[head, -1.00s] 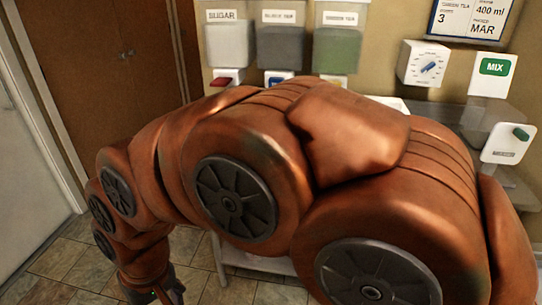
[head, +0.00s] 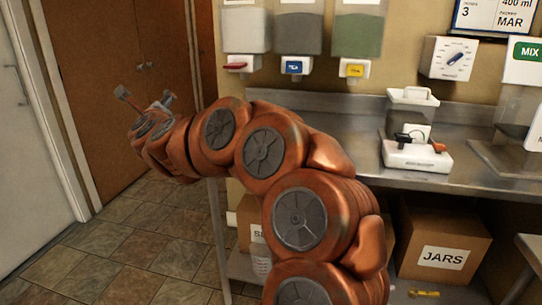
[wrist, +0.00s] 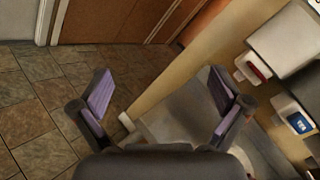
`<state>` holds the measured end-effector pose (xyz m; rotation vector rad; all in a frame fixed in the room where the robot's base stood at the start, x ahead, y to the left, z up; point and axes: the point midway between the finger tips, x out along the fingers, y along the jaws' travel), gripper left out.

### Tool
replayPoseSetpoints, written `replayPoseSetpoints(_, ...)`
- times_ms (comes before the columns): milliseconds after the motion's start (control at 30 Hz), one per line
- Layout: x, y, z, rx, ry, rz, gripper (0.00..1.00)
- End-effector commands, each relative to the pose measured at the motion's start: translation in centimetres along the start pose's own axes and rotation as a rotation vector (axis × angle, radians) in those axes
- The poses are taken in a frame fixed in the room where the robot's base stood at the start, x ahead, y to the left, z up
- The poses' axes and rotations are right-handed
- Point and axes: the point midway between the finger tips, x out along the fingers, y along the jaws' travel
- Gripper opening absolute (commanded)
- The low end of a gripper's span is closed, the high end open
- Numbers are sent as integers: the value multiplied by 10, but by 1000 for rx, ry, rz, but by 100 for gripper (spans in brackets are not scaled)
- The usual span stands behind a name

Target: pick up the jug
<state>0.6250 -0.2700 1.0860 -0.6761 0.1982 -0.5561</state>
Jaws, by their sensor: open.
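A clear, grey-tinted container with a pale handle on top (head: 410,112) stands on the steel bench in the head view, at or just behind a white device. It may be the jug, but I cannot tell for certain. My gripper (head: 146,97) is far to its left, raised in front of the brown doors, with its fingers spread. In the wrist view my gripper (wrist: 160,90) is open, with nothing between its purple-padded fingers. The clear container cannot be made out in the wrist view.
The white device (head: 416,157) has black and orange parts. Dispensers (head: 357,28) hang above the steel bench (head: 365,120); their red and blue taps also show in the wrist view. A JARS box (head: 443,240) sits underneath. Tiled floor (head: 120,240) is clear at left.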

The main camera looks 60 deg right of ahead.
Motion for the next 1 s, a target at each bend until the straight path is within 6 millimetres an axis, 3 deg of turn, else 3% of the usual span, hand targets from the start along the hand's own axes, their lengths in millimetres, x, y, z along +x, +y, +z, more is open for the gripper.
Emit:
replayPoseSetpoints(33, 11, -11, -38, 91, 50, -87, 100)
replayPoseSetpoints(167, 23, -62, -119, 332, 161, -347, 100)
replayPoseSetpoints(300, 13, -102, -201, 522, 246, -611, 100)
replayPoseSetpoints(400, 1, -120, -244, 608, 283, -759, 100)
replayPoseSetpoints(500, -10, -131, -271, 657, 302, -859, 100)
replayPoseSetpoints(600, -16, -138, -284, 681, 308, -909, 100)
replayPoseSetpoints(1000, -1, -159, -302, 687, 310, -923, 100)
